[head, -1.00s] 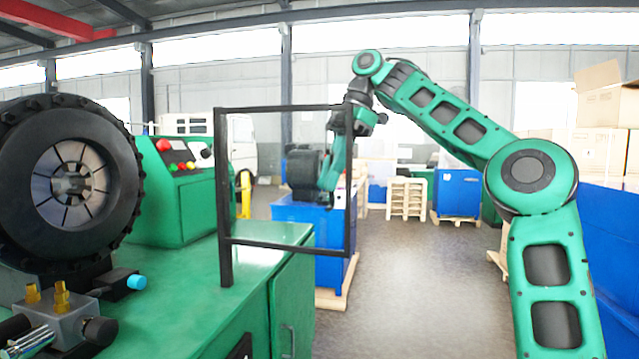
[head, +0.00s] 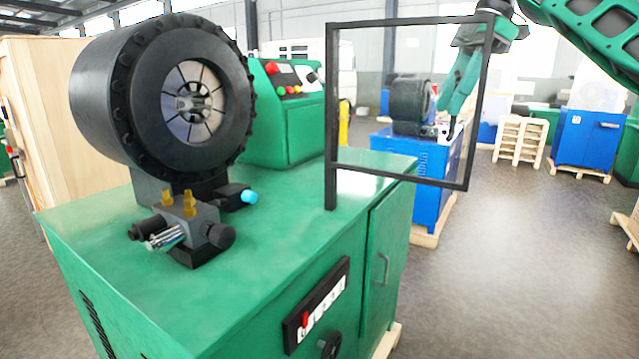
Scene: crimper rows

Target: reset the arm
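My green arm enters at the top right of the head view. Its lower end, with my gripper (head: 452,122), hangs down behind the black rectangular frame (head: 332,110) that stands on the near green machine. The gripper is small and partly lost against the dark machine head behind it. I cannot tell whether its fingers are open or shut, and I see no held object.
A crimper with a round black head (head: 160,95) stands on a green cabinet (head: 290,225) at left. Behind the frame is a blue crimper cabinet (head: 432,205). Wooden pallets (head: 520,140) and another blue cabinet (head: 588,140) stand farther back. Grey floor (head: 520,260) is clear at right.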

